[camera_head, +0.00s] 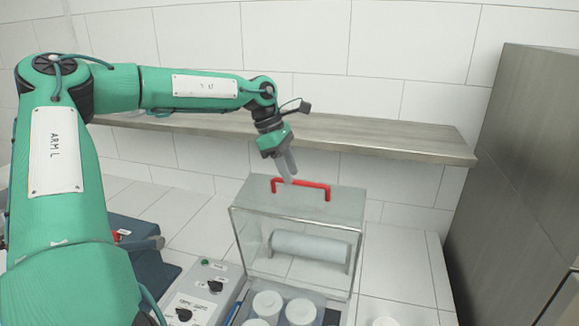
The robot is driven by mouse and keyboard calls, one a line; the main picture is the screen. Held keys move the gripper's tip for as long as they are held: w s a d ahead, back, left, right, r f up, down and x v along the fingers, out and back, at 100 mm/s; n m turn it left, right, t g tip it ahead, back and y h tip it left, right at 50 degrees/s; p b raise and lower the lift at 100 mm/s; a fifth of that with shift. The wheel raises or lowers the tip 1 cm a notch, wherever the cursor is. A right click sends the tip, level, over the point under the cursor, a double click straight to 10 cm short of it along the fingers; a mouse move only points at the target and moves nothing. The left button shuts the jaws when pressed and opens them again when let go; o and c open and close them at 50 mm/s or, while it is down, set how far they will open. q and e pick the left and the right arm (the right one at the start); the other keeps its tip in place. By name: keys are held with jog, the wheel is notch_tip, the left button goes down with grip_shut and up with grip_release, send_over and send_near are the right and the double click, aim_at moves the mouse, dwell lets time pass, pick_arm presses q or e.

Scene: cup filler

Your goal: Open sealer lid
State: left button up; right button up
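The sealer lid (256,237) is a clear box-like cover with a metal-edged front, and it stands down over a pale film roll (310,247). A red handle (313,187) runs along its top. My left gripper (289,180) reaches down from above, and its fingers overlap the left half of the handle in the picture. I cannot tell whether the fingers touch the handle or how far apart they are. My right gripper is out of view.
White cups (301,312) sit in a tray in front of the lid. A grey control box (207,292) with black knobs is to the left. A wooden shelf (400,140) runs behind, and a tall dark cabinet (520,180) stands at right. The white counter right of the lid is mostly clear.

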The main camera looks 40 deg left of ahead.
pick_arm(q)
jog(key=shift+w+d+f, duration=0.1)
jog(key=shift+f, duration=0.4)
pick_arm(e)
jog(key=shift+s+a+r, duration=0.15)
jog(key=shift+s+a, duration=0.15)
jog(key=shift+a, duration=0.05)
pick_arm(q)
grip_shut()
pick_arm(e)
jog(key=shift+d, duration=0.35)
pick_arm(q)
jog(key=shift+d, duration=0.1)
